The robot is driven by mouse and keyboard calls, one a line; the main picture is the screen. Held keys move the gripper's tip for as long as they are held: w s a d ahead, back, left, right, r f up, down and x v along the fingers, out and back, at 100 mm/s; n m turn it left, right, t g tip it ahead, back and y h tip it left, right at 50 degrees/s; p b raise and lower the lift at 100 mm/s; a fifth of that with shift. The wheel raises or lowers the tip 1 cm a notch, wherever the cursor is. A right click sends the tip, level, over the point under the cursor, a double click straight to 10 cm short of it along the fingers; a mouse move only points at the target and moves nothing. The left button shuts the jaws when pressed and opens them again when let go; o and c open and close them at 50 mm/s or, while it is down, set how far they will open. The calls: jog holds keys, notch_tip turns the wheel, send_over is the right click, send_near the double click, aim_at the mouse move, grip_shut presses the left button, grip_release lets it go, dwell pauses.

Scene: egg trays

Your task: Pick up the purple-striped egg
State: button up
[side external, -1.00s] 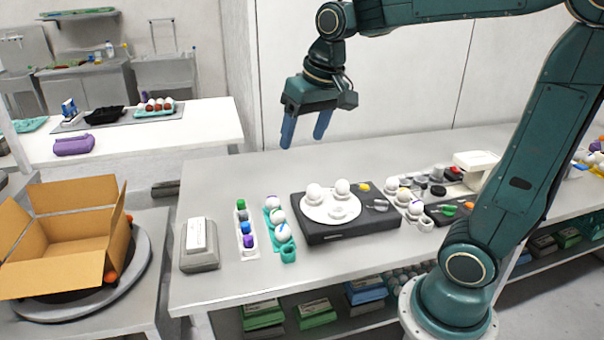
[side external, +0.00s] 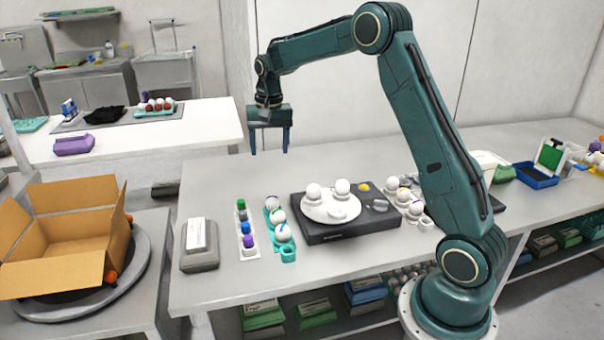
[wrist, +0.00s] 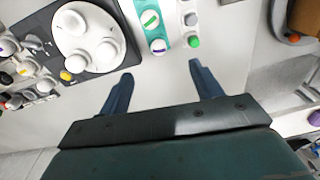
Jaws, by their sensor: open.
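A white egg with a purple-looking stripe (side external: 272,202) sits at the far end of the teal egg tray (side external: 288,255). It also shows in the wrist view (wrist: 158,45), just beyond the fingertips and between their lines. A green-striped egg (wrist: 152,18) sits beside it in the tray, and a blue-striped egg (side external: 282,232) sits nearest the side camera. My gripper (side external: 270,151) is open, empty and pointing down, well above the back of the table. In the wrist view my gripper (wrist: 160,71) has its fingers spread with bare table between them.
A white rack with coloured pieces (side external: 243,226) stands left of the teal tray. A dark device with a white plate (side external: 330,208) holding white eggs stands right. Another group of eggs (side external: 403,194) lies beyond it. A cardboard box (side external: 70,230) sits far left.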

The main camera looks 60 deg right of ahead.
jog(key=m, duration=0.2)
send_over(272, 196)
notch_tip(272, 196, down, 6)
jog(key=shift+s+d+g, duration=0.15)
jog(key=shift+g, duration=0.25)
jog(key=shift+f, duration=4.25)
jog(key=shift+f, duration=2.6)
jog(key=c, duration=0.8)
